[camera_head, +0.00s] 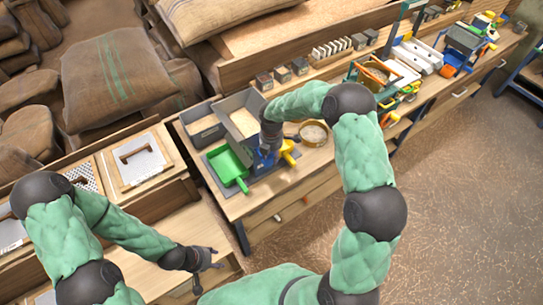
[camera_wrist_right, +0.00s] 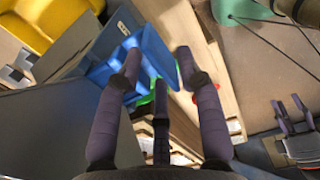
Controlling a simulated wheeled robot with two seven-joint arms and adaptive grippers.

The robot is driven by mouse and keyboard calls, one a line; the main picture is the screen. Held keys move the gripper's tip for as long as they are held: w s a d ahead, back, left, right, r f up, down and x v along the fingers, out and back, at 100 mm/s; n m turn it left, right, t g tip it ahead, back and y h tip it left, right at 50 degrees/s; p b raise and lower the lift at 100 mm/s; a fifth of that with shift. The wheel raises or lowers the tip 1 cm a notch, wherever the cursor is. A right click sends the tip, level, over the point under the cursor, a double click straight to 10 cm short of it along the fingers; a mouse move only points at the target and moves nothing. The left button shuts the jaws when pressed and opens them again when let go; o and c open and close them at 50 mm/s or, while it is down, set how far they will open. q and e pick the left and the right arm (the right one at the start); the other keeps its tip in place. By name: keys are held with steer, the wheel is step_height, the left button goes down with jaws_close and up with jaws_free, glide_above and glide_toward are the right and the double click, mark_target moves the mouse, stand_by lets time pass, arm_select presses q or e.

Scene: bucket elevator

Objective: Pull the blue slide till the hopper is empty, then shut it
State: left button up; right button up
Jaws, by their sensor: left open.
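A blue part (camera_head: 263,161), which may be the slide, shows on the bench just below my right gripper (camera_head: 270,142). In the right wrist view, a blue piece (camera_wrist_right: 152,48) lies beyond the fingertips of my right gripper (camera_wrist_right: 159,62). Those fingers are apart, with the left one overlapping the blue in the picture; I cannot tell whether it touches. My right arm hides part of this spot in the head view. I cannot tell the hopper or its contents for sure. My left gripper (camera_head: 204,259) is open and empty over the wooden surface at lower left.
A green scoop (camera_head: 228,166), a grey bin (camera_head: 201,131) and a yellow part (camera_head: 287,152) crowd around the blue part. A round sieve (camera_head: 314,133) stands to its right. Sacks (camera_head: 115,80) lie behind on the left. Open floor (camera_head: 460,190) is at the right.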

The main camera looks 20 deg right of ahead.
steer(key=shift+f, duration=0.6)
jaws_close()
steer(key=s, duration=0.2)
steer(key=s+d, duration=0.1)
steer(key=s, duration=0.1)
steer(key=shift+s, duration=0.3)
